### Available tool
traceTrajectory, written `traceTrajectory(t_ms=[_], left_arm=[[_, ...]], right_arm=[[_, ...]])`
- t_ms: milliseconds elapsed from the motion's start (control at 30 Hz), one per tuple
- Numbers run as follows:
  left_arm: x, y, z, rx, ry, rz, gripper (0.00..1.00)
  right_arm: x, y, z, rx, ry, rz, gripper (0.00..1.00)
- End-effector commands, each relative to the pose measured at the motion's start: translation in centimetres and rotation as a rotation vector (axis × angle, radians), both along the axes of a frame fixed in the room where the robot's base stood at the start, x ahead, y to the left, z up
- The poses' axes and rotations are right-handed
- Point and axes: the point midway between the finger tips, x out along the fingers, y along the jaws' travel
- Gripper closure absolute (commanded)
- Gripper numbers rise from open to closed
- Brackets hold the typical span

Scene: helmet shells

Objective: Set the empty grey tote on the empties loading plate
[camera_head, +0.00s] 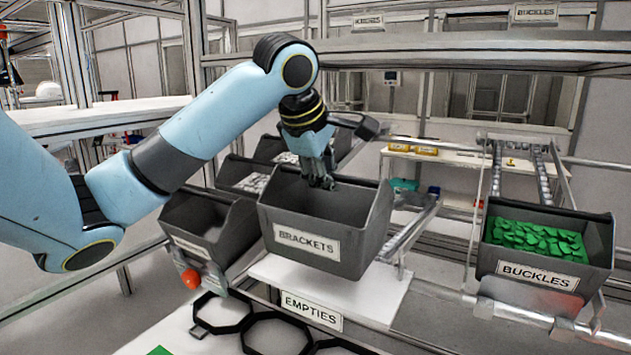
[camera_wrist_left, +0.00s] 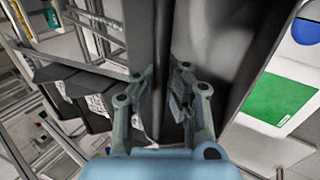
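The empty grey tote (camera_head: 372,225), labelled BRACKETS, is at the centre of the head view, over the white empties loading plate (camera_head: 378,300). The plate's EMPTIES label faces me. The tote hides the back of the plate, and I cannot tell whether its base touches it. My left gripper (camera_head: 320,183) reaches down at the tote's back wall. In the left wrist view, the fingers of this gripper (camera_wrist_left: 163,100) are on either side of the tote's wall (camera_wrist_left: 163,35), closed on it. My right gripper is not in view.
Another dark tote (camera_head: 190,215) stands close on the left, above an orange ball-shaped knob (camera_head: 191,278). Totes with pale parts (camera_head: 250,182) are behind. A BUCKLES tote (camera_head: 590,240) with green parts is at the right. Black ring-shaped holders (camera_head: 275,335) lie in front.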

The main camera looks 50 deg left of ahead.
Motion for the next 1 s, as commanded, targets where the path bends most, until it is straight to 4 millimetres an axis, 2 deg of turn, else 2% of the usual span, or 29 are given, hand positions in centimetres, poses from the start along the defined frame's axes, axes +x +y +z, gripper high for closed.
traceTrajectory(t_ms=[233, 400, 600, 1000], left_arm=[[3.0, 0.8, -0.5, -0.002, 0.000, -0.001, 1.00], [2.8, 0.8, -2.9, 0.000, 0.001, -0.001, 1.00], [2.8, 0.9, -4.6, 0.000, 0.000, 0.000, 1.00], [2.8, 0.9, -5.2, 0.001, -0.001, -0.001, 1.00]], right_arm=[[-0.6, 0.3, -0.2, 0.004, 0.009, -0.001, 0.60], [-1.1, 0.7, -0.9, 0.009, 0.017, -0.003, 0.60], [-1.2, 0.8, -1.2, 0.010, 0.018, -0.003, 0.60], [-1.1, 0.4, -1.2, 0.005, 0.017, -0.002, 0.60]])
